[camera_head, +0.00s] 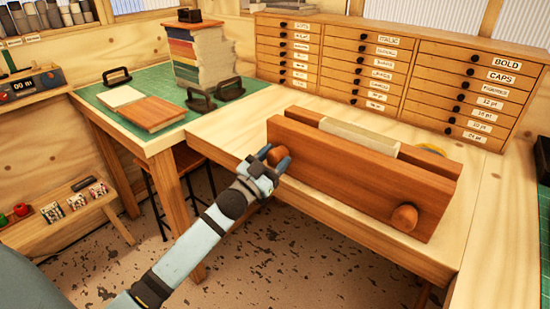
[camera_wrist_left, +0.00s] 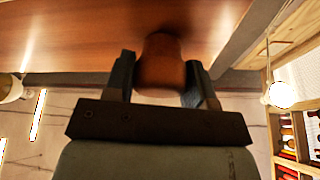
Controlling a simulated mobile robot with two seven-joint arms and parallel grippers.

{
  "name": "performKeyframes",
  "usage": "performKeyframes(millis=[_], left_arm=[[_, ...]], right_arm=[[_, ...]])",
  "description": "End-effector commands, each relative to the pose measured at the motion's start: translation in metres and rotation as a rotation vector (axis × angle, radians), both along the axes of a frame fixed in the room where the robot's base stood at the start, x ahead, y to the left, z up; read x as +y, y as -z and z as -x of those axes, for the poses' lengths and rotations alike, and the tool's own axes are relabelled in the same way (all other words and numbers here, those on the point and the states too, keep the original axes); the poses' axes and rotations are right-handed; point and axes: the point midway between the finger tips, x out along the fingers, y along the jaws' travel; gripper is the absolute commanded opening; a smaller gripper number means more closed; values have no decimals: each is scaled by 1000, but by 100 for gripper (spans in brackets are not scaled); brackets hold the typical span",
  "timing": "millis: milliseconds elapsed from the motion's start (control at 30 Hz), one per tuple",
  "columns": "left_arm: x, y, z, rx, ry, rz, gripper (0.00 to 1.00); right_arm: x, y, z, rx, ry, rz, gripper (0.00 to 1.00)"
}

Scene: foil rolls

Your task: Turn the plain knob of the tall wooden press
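The wooden press (camera_head: 350,172) lies across the pale workbench, its long reddish-brown front board facing me and a pale block (camera_head: 358,135) between its boards. A round wooden knob (camera_head: 404,218) sticks out at the right end of the board. A second knob (camera_head: 277,155) is at the left end, mostly covered by my left gripper (camera_head: 272,160). In the left wrist view the fingers stand on both sides of this knob (camera_wrist_left: 160,68) and appear to touch it. I cannot tell which knob is the plain one. My right gripper is not in view.
A type cabinet (camera_head: 380,70) with labelled drawers stands behind the press. On the green mat at left are a stack of sheets (camera_head: 200,55), brown boards (camera_head: 152,113) and black-handled tools (camera_head: 230,89). A low shelf (camera_head: 50,225) is at far left.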

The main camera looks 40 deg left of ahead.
Motion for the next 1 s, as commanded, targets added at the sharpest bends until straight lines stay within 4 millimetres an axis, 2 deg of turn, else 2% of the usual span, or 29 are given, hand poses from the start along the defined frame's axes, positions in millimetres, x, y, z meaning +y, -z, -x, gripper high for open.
performKeyframes(millis=[133,267,400,567,700,733,800,833,1000], left_arm=[[1,-3,0,-3,0,-51,27],[1,-5,0,-15,1,-207,27],[1,-2,0,-25,0,-331,27],[0,0,0,-29,0,-351,27],[0,0,0,-29,-1,-349,27],[0,0,0,-29,-1,-349,55],[0,0,0,-29,0,-348,71],[0,0,0,-29,0,-348,76],[0,0,0,-29,0,-348,76]], right_arm=[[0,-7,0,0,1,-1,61],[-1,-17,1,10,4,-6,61],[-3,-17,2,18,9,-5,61],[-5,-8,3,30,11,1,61],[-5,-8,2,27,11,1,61],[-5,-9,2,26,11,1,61],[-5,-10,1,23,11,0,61],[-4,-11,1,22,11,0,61],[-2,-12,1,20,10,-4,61]])
